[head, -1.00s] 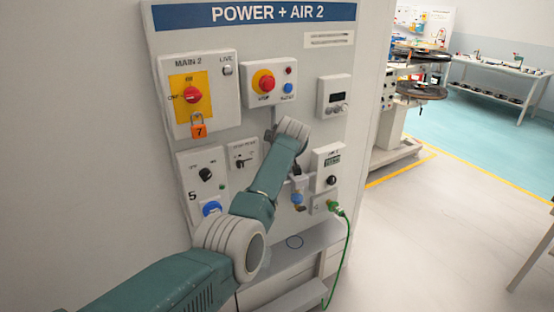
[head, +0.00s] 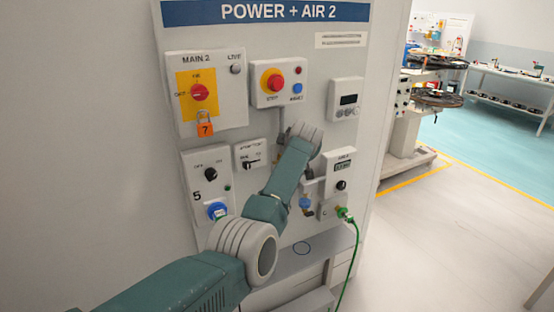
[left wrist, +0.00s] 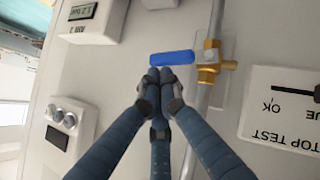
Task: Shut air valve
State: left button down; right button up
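The air valve shows in the left wrist view as a blue lever handle (left wrist: 172,58) on a brass body (left wrist: 208,64), set in a grey pipe. The lever lies across the pipe. My left gripper (left wrist: 160,75) has its three dark fingers drawn together, with the tips right at the lever's edge; I cannot tell whether they touch it. Nothing shows between the fingers. In the head view my left arm's wrist (head: 305,135) is in front of the panel and hides the valve and the fingertips. My right gripper is in neither view.
The panel (head: 335,60) carries a red main switch (head: 199,92) with an orange padlock (head: 205,127), a red stop button (head: 272,80) and a gauge box (head: 341,170). A green hose (head: 352,240) hangs at lower right. Floor (head: 450,235) is free to the right.

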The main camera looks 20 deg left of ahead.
pick_arm(q)
jog(key=shift+d+f, duration=0.1)
jog(key=shift+f, duration=0.05)
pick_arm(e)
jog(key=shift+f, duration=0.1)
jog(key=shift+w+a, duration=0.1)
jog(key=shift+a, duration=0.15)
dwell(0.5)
